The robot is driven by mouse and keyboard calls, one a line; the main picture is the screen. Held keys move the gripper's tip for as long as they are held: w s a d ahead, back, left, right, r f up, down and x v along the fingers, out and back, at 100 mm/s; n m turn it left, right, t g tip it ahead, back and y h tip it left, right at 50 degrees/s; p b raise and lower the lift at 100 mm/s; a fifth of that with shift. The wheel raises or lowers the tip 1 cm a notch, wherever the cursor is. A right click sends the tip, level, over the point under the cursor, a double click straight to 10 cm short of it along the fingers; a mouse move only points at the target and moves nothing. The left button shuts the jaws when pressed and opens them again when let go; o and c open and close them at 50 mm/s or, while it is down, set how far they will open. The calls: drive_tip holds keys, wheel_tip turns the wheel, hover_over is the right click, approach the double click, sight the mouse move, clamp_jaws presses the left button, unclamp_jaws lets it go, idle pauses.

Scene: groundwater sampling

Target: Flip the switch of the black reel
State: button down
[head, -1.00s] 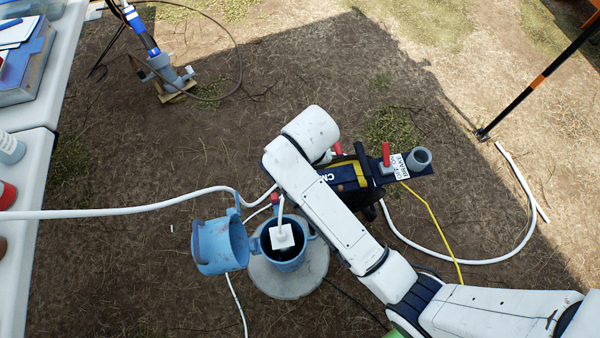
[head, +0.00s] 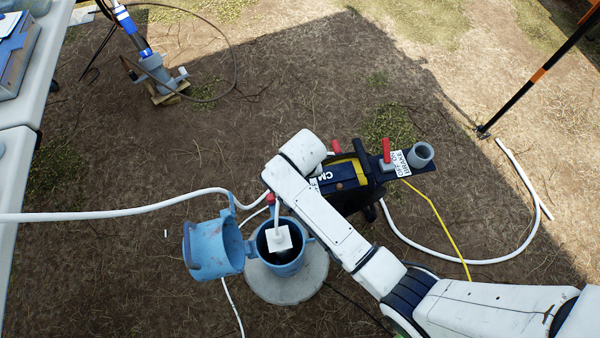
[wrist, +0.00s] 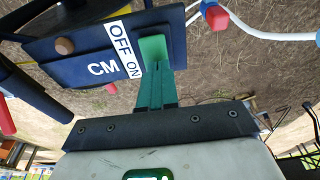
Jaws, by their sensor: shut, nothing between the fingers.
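The black reel (head: 345,197) stands right of the blue-capped well, with a dark blue "CM" panel, a yellow edge and a red-handled brake lever (head: 386,150). My arm covers part of it in the head view, and my gripper is hidden there. In the wrist view the reel's panel (wrist: 95,50) fills the upper left, with a white OFF/ON label (wrist: 122,48) and a brown round knob (wrist: 64,46). My gripper (wrist: 154,48) has green fingers, shut and empty, with tips over the panel edge beside the label. The switch itself is not distinguishable; the fingers may cover it.
An open blue well casing (head: 281,262) on a concrete pad (head: 290,290) stands beside the reel. White tubing (head: 120,213) runs left from there. A white table (head: 12,200) is at the left. A dark pole (head: 545,70) stands at the right.

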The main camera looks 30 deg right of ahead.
drive_tip(key=shift+w+f, duration=0.1)
drive_tip(key=shift+f, duration=0.1)
idle(0.3)
drive_tip(key=shift+w+f+g+p, duration=0.1)
drive_tip(key=shift+f+g+p, duration=0.15)
drive_tip(key=shift+p, duration=0.25)
drive_tip(key=shift+f, duration=0.15)
drive_tip(key=shift+s+a+f+p, duration=0.1)
drive_tip(key=shift+s+a+p, duration=0.1)
drive_tip(key=shift+s+p, duration=0.6)
drive_tip(key=shift+s, duration=0.2)
drive_tip(key=shift+r, duration=0.45)
wheel_tip(320, 180, up, 14)
drive_tip(key=s+p, duration=0.1)
drive_tip(key=p, duration=0.5)
drive_tip(key=shift+a+f, duration=0.2)
drive_tip(key=shift+a, duration=0.05)
